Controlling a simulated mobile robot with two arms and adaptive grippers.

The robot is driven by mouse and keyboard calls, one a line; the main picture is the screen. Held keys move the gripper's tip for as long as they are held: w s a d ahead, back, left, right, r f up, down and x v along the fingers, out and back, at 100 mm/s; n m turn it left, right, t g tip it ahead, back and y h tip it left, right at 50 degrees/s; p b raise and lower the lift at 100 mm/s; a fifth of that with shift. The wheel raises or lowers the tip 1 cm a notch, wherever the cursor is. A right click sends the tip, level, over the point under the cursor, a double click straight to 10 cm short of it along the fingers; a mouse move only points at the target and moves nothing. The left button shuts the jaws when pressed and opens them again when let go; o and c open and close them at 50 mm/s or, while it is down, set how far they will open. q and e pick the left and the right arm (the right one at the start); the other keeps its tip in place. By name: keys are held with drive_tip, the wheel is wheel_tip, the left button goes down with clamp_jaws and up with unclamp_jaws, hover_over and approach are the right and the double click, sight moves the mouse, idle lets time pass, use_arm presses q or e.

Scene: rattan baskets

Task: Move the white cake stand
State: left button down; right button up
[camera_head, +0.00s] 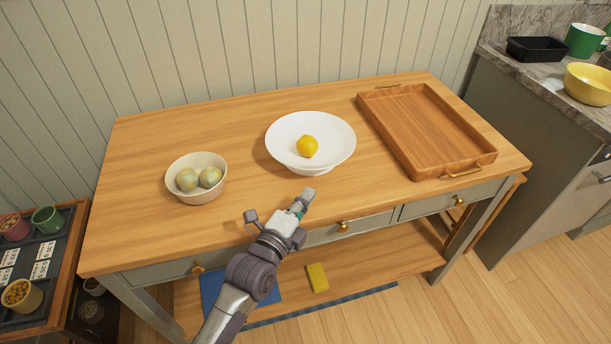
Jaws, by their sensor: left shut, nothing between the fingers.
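The white cake stand (285,133) stands upright on the wooden table, near its middle. It is a wide, shallow white dish on a short foot, and a yellow lemon (307,146) lies in it. My left gripper (306,196) is just in front of the stand, near the table's front edge. It is shut and empty, and I see a gap between it and the stand. My right gripper is not in view.
A white bowl (197,197) with two pale green fruits stands left of the stand. A wooden tray (425,125) with brass handles lies to the right. The table top (150,140) is clear at the back left. Drawer knobs line the table's front.

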use_arm(q)
drive_tip(key=w, duration=0.5)
drive_tip(key=shift+w+a, duration=0.1)
drive_tip(key=shift+w, duration=0.3)
